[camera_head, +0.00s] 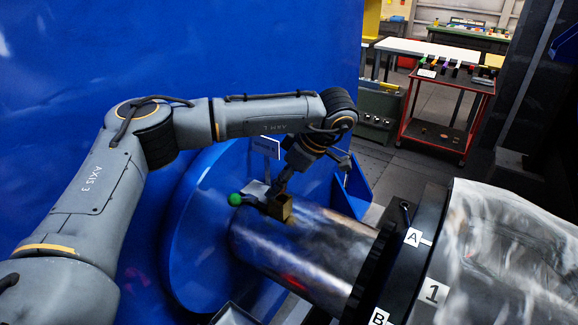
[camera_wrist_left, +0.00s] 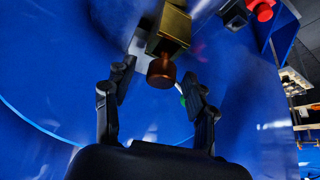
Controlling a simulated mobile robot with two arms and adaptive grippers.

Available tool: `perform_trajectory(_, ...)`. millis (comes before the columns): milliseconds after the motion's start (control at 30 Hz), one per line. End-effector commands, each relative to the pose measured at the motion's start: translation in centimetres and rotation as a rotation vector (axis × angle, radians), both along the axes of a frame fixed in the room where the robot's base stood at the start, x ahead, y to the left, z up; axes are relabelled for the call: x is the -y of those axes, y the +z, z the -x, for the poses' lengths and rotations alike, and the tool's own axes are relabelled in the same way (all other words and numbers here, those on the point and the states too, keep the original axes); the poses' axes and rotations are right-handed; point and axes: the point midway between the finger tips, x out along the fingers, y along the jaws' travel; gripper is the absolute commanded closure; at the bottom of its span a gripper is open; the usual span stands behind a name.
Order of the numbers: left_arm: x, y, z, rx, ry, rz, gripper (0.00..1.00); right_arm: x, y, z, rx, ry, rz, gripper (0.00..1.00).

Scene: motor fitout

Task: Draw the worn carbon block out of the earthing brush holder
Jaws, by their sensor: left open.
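The brass-coloured earthing brush holder (camera_head: 279,208) sits at the top of the shiny shaft (camera_head: 300,250), near the blue disc. It shows from close by at the top of the left wrist view (camera_wrist_left: 172,25). A reddish-brown round piece (camera_wrist_left: 161,70) sticks out of its near end; I cannot tell whether it belongs to the carbon block, which I cannot otherwise make out. My left gripper (camera_head: 277,186) is at the holder. In the left wrist view its open fingers (camera_wrist_left: 158,76) stand on either side of the brown piece, apparently apart from it. My right gripper is out of view.
A green ball (camera_head: 235,199) is just left of the holder. A blue wall (camera_head: 270,50) rises behind my arm. A dark collar with labels A (camera_head: 413,237) and B is to the right. A red cart (camera_head: 440,112) stands far back on open floor.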

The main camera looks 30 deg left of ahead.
Motion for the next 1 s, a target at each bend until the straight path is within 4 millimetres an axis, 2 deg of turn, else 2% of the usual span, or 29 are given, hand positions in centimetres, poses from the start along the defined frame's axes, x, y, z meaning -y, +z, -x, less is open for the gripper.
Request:
perform_trajectory(367, -0.33, -0.66, 0.02, 0.001, 0.000, 0.000, 0.44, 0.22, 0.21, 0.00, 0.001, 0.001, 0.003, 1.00)
perform_trajectory(467, -0.33, -0.64, 0.02, 0.001, 0.000, 0.000, 0.60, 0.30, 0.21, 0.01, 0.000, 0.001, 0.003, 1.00)
perform_trajectory(600, -0.32, -0.62, 0.02, 0.000, 0.000, 0.000, 0.89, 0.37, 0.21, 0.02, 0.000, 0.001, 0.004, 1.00)
perform_trajectory(667, -0.32, -0.62, 0.02, 0.000, 0.000, 0.000, 1.00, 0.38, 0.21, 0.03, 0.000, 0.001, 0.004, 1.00)
perform_trajectory(1000, -0.31, 0.08, 0.01, 0.001, 0.000, 0.000, 1.00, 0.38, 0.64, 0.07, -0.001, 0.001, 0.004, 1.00)
